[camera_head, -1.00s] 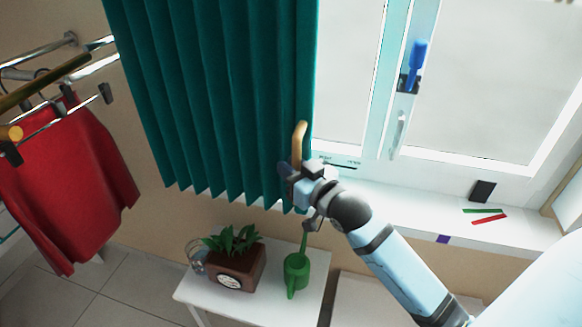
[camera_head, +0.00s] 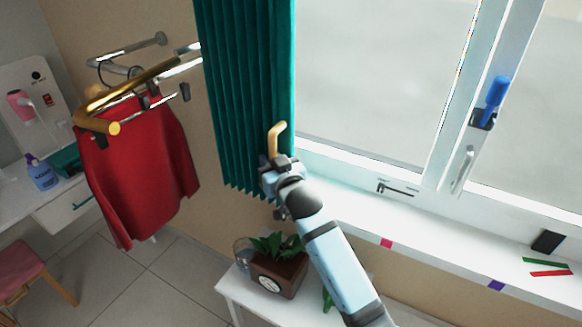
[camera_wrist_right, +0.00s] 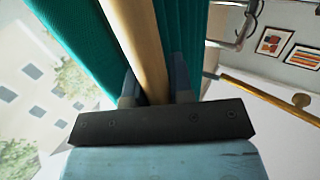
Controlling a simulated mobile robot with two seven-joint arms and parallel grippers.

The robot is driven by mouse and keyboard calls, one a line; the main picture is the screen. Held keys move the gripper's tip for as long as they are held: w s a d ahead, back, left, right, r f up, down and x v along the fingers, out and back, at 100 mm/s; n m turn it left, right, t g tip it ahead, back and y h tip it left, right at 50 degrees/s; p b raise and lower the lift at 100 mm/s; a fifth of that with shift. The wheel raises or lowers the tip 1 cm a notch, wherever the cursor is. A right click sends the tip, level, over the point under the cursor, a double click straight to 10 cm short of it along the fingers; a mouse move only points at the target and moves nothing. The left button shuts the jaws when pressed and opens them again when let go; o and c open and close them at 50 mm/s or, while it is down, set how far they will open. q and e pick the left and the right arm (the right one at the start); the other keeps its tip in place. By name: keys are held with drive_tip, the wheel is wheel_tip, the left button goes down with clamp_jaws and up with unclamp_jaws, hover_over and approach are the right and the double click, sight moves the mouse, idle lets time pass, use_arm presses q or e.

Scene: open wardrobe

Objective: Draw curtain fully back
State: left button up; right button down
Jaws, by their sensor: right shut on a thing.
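The teal pleated curtain (camera_head: 240,90) hangs at the left side of the window, bunched into a narrow width with tight folds. A wooden handle (camera_head: 276,138) stands at its right edge. My right gripper (camera_head: 272,166) is shut on this handle, low on the curtain's edge. In the right wrist view the handle (camera_wrist_right: 138,45) runs between the two fingers, with teal cloth (camera_wrist_right: 78,40) on both sides. My left gripper is not in view.
A red garment (camera_head: 135,165) hangs on a rail left of the curtain. Below, a white table (camera_head: 240,290) holds a planter (camera_head: 278,274); my right arm partly covers this area. The window sill (camera_head: 440,235) carries small coloured strips. The window pane (camera_head: 370,80) is uncovered.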

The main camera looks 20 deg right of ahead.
drive_tip(key=shift+w+a, duration=0.3)
drive_tip(key=shift+r, duration=0.1)
drive_tip(key=c, duration=1.3)
unclamp_jaws()
drive_tip(key=s+d+b, duration=0.1)
drive_tip(key=s+b, duration=0.1)
drive_tip(key=s, duration=1.1)
drive_tip(key=shift+s+b, duration=0.15)
drive_tip(key=shift+b, duration=0.15)
drive_tip(key=shift+d, duration=0.15)
